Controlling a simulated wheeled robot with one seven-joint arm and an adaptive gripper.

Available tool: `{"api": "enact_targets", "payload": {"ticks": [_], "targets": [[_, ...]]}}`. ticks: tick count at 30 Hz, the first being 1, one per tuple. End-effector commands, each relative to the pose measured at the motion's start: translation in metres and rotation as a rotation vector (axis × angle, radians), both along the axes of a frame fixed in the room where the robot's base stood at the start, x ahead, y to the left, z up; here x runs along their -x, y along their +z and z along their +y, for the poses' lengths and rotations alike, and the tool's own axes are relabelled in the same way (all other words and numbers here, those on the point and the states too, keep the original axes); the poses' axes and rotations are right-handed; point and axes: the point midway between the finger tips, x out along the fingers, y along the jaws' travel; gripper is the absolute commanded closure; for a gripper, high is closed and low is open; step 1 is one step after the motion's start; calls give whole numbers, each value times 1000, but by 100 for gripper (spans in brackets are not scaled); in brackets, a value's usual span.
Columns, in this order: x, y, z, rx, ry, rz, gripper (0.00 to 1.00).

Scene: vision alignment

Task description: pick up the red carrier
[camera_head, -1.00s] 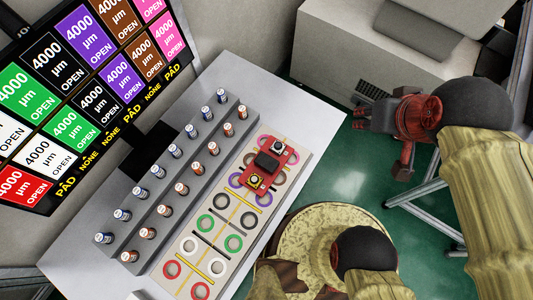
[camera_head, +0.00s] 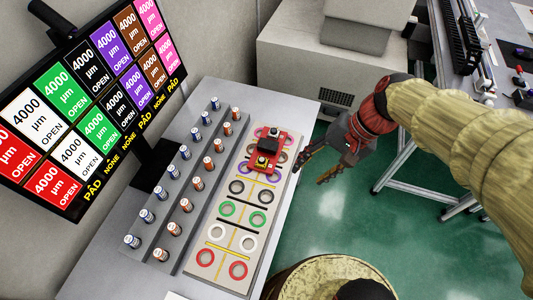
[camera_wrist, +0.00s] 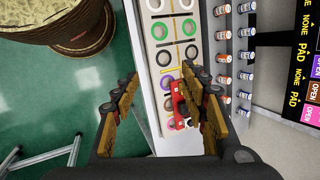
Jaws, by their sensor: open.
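The red carrier (camera_head: 258,163) lies on the far part of the light board with coloured rings (camera_head: 228,238). It bears a black block and small round fittings. In the wrist view the carrier (camera_wrist: 178,112) shows beside the right finger, which hides part of it. My gripper (camera_head: 309,170) is open and empty, just right of the carrier, over the table's right edge. In the wrist view my gripper (camera_wrist: 158,82) has its fingers wide apart, with the board's edge and green floor between them.
A grey rack (camera_head: 178,195) with two rows of small bottles stands left of the board. A monitor with coloured tiles (camera_head: 80,105) stands behind it. A beige cabinet (camera_head: 320,65) is beyond the table.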

Motion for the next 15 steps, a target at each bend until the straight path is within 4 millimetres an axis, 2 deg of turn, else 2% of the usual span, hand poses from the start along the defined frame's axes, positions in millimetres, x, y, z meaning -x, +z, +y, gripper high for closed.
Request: {"api": "enact_targets", "payload": {"ticks": [1,9,15], "targets": [[-10,-16,6,-66,-49,76,56],[-71,-76,35,-449,-328,416,56],[-125,-128,35,-743,-559,624,56]]}}
